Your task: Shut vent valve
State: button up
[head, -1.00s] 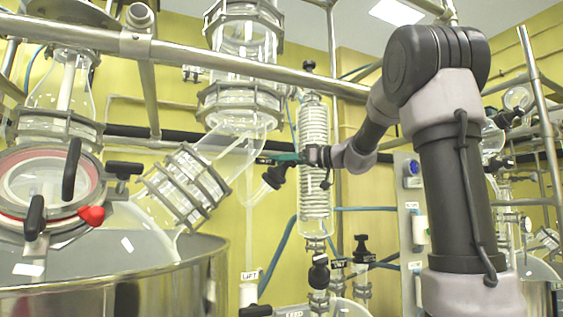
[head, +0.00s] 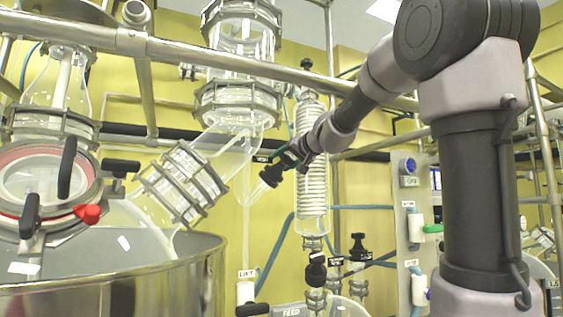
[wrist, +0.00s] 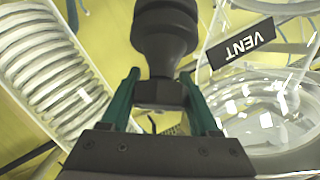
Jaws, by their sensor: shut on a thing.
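The vent valve's black knob (wrist: 165,35) fills the top middle of the wrist view, beside a black label reading VENT (wrist: 242,43). My gripper (wrist: 163,88) has its two green fingers on either side of the narrower dark lower part of the knob, closed on it. In the head view my gripper (head: 285,160) comes in from the upper right, and the dark knob (head: 270,176) shows at its tip, close to the slanted glass pipe. The fingers partly hide the knob there, and I cannot tell whether the valve is open or shut.
A coiled glass condenser (head: 312,190) stands close behind my gripper; its coil (wrist: 45,75) also shows in the wrist view. A steel rail (head: 235,65) crosses above. The clamped slanted glass pipe (head: 183,185) is left, above a steel vessel (head: 120,285).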

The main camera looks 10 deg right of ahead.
jog(key=shift+d+f+m+h, duration=0.1)
jog(key=shift+d+m+h, duration=0.05)
jog(key=shift+m+h, duration=0.5)
jog(key=o, duration=1.4)
jog(key=shift+n+y, duration=0.35)
